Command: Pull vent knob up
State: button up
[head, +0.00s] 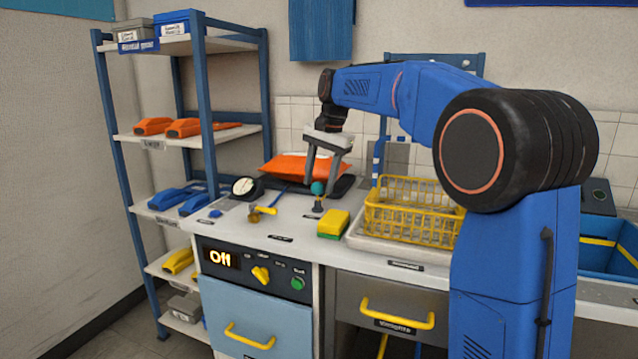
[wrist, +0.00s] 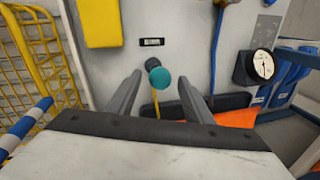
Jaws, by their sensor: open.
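The vent knob (head: 318,188) is a small teal round cap on a short dark stem that stands on the white bench top. In the wrist view the teal knob (wrist: 160,77) shows just beyond the fingertips, about midway between them. My gripper (head: 322,182) points down at the knob from above, with its two grey fingers apart on either side. In the wrist view my gripper (wrist: 160,82) is open and empty. I cannot tell whether a finger touches the knob.
A yellow-green sponge (head: 333,224) and a yellow wire basket (head: 412,208) stand to the right. An orange bag (head: 298,166) lies behind. A control panel (head: 258,271) reads "Off".

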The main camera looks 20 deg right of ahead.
jog(key=shift+w+a+f, duration=0.1)
jog(key=shift+f, duration=0.4)
grip_shut()
jog(key=shift+r, duration=1.65)
grip_release()
jog(key=shift+r, duration=0.1)
notch_tip(320, 180, up, 17)
jog(key=s+d, duration=0.2)
jog(key=shift+s+d, duration=0.35)
jog(key=shift+s, duration=0.1)
